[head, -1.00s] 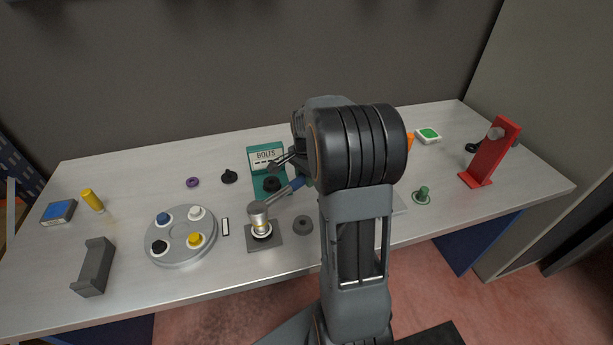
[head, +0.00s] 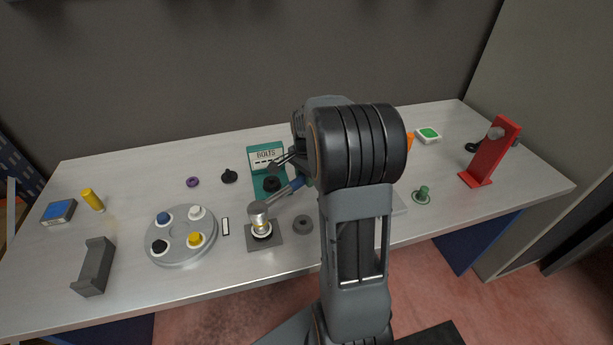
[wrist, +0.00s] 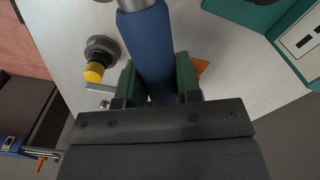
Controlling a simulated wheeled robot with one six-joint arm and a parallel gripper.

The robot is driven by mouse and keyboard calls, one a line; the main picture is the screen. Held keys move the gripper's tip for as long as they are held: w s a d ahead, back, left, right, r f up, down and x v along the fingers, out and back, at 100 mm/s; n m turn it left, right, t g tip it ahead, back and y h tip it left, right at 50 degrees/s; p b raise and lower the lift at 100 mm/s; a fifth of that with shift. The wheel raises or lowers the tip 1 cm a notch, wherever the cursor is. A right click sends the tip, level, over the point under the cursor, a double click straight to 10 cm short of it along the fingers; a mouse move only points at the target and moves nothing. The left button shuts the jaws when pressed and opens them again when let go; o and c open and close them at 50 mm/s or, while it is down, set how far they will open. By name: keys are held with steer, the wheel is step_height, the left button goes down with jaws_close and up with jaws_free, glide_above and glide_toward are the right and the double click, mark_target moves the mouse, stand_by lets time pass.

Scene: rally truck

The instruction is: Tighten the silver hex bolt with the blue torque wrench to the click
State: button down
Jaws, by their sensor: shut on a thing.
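The blue torque wrench shows in the head view, with its blue handle (head: 292,187) slanting down left to a silver head (head: 258,208). That head is over a small fixture on a grey square plate (head: 265,245), with a yellow band and pale ring (head: 262,231) showing below it. The silver hex bolt cannot be made out; the head may cover it. In the wrist view my gripper (wrist: 158,82) is shut around the blue handle (wrist: 150,45), a green-padded finger on each side.
A teal bolts tray (head: 268,180) stands behind the wrench. A round tray with coloured knobs (head: 181,250) is left. A red stand (head: 490,155) and a green button (head: 428,134) are far right.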

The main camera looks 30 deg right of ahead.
steer(key=shift+f+b, duration=0.7)
steer(key=shift+f, duration=0.3)
stand_by(0.7)
steer(key=c, duration=1.4)
jaws_free()
jaws_close()
steer(key=shift+s+d+m, duration=0.1)
steer(key=shift+s+m, duration=1.1)
steer(key=shift+s, duration=0.6)
steer(key=shift+s+a+m, duration=0.2)
steer(key=shift+s+m, duration=0.6)
steer(key=shift+s, duration=0.4)
steer(key=shift+s+a+m, duration=0.2)
steer(key=shift+s+m, duration=0.6)
steer(key=shift+s, duration=0.35)
